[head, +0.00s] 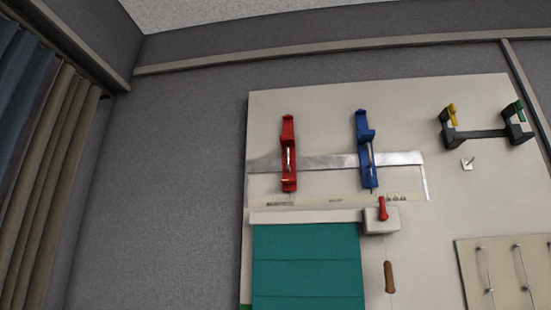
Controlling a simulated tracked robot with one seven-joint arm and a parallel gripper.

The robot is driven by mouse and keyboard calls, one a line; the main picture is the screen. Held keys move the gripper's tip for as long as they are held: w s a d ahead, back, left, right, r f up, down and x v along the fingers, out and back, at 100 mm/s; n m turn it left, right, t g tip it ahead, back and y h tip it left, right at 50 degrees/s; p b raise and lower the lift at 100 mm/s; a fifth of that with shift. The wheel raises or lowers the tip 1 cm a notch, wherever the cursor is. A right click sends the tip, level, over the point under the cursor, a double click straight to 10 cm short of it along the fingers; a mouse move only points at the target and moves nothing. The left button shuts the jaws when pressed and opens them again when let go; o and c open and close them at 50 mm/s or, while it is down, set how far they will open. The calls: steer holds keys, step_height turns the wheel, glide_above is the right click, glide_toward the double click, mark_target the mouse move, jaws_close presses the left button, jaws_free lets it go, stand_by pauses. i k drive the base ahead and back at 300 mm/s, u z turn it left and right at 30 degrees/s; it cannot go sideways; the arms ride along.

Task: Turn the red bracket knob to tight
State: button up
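A red bracket (288,125) is mounted upright on a pale wall board (460,215), over a grey metal strip (325,161). A thin light rod shows in its middle, and a red part sits at its lower end. I cannot make out which part is its knob or how far it is turned. A similar blue bracket (362,130) is on the same strip to the right. My gripper is not in view.
A white box (391,222) with a red lever stands below the blue bracket, with a wooden-handled cord (390,278) under it. A teal panel (305,268) hangs below the red bracket. A dark holder (478,135) with yellow and green parts is at upper right. Curtains (45,170) hang left.

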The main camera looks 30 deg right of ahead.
mark_target(288, 181)
steer(key=z, duration=0.2)
steer(key=k, duration=1.5)
steer(key=u, duration=0.7)
steer(key=i, duration=1)
steer(key=z, duration=0.05)
